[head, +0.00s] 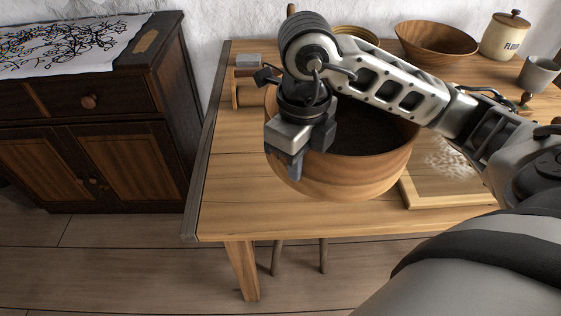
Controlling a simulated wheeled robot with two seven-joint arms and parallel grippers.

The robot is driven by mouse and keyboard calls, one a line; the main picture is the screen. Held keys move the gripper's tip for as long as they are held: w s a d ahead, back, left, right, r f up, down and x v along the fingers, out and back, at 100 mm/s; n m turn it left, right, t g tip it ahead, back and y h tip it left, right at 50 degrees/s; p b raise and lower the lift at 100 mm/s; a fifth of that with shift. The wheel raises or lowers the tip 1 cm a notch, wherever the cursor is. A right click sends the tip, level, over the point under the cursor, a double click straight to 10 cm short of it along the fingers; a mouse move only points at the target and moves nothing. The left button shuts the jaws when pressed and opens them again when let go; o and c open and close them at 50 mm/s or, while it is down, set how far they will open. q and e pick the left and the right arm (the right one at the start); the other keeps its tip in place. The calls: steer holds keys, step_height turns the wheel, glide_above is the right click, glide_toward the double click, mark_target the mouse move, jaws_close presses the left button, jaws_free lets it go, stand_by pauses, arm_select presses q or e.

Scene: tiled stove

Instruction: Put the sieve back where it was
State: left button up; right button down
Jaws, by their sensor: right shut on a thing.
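The sieve (350,178), a round wooden hoop with a dark inside, is at the middle of the head view, over the front of the table. My right gripper (295,158) is shut on its left rim, with the fingers pointing down. My right forearm crosses in front of the sieve's far side and hides part of it. I cannot tell whether the sieve's underside touches the tabletop. My left gripper is out of view.
The wooden table (225,190) has bare room at its left front. A flour-dusted board (440,198) lies right of the sieve. A wooden bowl (436,40), flour jar (505,38) and mug (538,74) stand at the back right. A dark cabinet (95,135) stands left.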

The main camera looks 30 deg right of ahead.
steer(key=shift+r+m, duration=0.1)
steer(key=shift+m, duration=0.4)
steer(key=shift+w, duration=0.2)
steer(key=w+a+f, duration=0.2)
steer(key=w+f, duration=0.1)
steer(key=w, duration=0.1)
steer(key=w+a+f+p, duration=0.1)
steer(key=w+a+f, duration=0.1)
steer(key=w+f, duration=0.1)
steer(key=w+a+f, duration=0.2)
steer(key=w+f, duration=0.2)
steer(key=w, duration=0.1)
steer(key=shift+p, duration=0.3)
step_height(320, 180, down, 3)
steer(key=shift+r+p, duration=0.1)
steer(key=shift+p, duration=0.25)
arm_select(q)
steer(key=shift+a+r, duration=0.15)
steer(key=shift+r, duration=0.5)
